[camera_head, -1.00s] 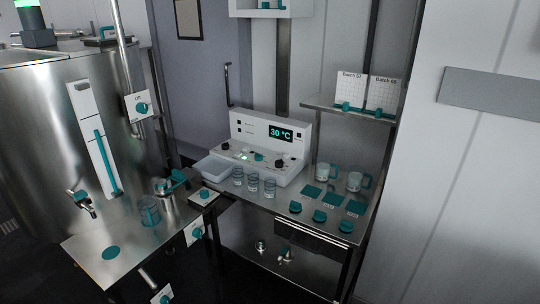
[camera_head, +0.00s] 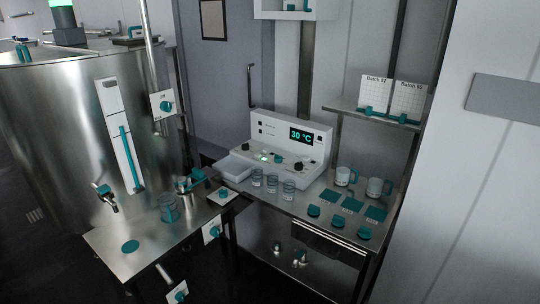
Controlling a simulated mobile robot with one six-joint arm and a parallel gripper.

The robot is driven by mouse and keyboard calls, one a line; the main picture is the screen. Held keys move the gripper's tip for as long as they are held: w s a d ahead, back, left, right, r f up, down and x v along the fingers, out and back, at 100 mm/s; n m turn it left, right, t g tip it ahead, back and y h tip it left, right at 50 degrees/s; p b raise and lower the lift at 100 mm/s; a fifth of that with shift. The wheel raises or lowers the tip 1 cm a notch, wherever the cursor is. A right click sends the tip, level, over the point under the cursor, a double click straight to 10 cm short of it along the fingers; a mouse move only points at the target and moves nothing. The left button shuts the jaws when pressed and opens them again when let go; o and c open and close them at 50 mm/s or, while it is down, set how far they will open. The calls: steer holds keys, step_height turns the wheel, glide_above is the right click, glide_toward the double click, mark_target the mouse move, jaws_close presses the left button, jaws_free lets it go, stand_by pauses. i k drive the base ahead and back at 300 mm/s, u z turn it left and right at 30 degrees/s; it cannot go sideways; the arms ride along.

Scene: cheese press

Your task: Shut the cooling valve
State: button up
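Several teal knobs on white plates could be valves; I cannot tell which is the cooling valve. One knob (camera_head: 167,106) is on a plate at the vertical steel pipe (camera_head: 152,60) beside the vat, with small lettering above it that seems to read "Off". A second knob (camera_head: 214,231) is on a plate below the steel tables. A third knob (camera_head: 180,295) is at the bottom edge, by a short pipe. Another plate with a teal knob (camera_head: 225,192) lies flat between the two tables. My gripper is not in view.
A large steel vat (camera_head: 55,130) stands left, with a steel table (camera_head: 150,262) before it. A control box (camera_head: 290,140) reading 30 °C stands on the right table with glasses, mugs and teal-lidded items. A shelf (camera_head: 345,105) holds two batch cards. Dark floor shows below.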

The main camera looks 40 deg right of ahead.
mark_target(278, 159)
steer(key=i, duration=0.85)
steer(key=z, duration=0.05)
